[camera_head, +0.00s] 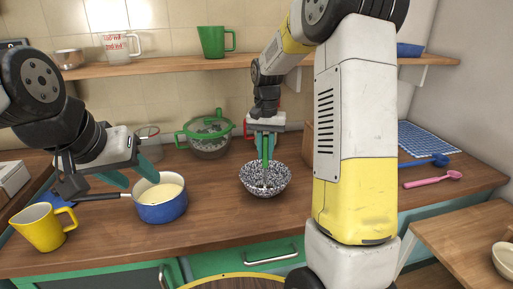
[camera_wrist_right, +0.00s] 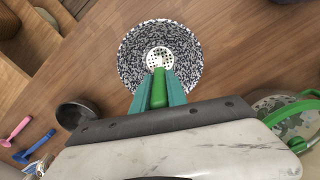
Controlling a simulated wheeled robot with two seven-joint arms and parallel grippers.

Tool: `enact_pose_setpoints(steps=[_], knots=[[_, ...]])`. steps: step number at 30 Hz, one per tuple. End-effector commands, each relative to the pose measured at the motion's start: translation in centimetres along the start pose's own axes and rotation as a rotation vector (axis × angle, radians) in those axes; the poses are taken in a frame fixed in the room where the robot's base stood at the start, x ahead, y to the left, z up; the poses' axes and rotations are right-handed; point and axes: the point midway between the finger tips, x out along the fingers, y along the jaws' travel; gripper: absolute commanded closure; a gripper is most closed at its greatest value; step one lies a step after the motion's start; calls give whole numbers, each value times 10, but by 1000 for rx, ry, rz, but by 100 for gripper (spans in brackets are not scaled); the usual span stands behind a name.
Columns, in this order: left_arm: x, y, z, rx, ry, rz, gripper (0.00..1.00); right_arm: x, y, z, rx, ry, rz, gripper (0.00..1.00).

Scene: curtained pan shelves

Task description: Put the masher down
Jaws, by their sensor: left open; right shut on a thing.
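My right gripper (camera_head: 265,146) is shut on the masher's green handle above the speckled bowl (camera_head: 279,181). In the right wrist view the masher (camera_wrist_right: 158,88) sits between the teal fingers, its white perforated head (camera_wrist_right: 160,58) over or inside the bowl (camera_wrist_right: 132,60). I cannot tell whether the head touches the bowl's bottom. My left gripper (camera_head: 131,176) is open and empty, next to the blue pot (camera_head: 162,210) with pale yellow contents.
A yellow mug (camera_head: 40,230) stands at the counter's front left. A green-handled pot with a lid (camera_head: 208,140) is behind. A pink spoon (camera_head: 432,180) and a blue utensil (camera_head: 425,161) lie at the right. Bare counter (camera_head: 220,215) shows between pot and bowl.

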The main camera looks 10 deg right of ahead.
Motion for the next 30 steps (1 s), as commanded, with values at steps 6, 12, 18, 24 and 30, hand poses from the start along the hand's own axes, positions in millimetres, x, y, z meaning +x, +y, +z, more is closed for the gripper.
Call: enact_pose_setpoints(steps=[6, 12, 18, 24, 30], knots=[[0, 0, 0, 0, 0, 0, 52, 2, 0, 0, 0, 0, 0, 100], [0, 0, 0, 0, 0, 0, 52, 4, 0, 0, 0, 0, 0, 72], [0, 0, 0, 0, 0, 0, 52, 4, 0, 0, 0, 0, 0, 56], [0, 0, 0, 0, 0, 0, 52, 5, 0, 0, 0, -1, 1, 56], [0, 0, 0, 0, 0, 0, 52, 5, 0, 0, 0, -1, 0, 74]])
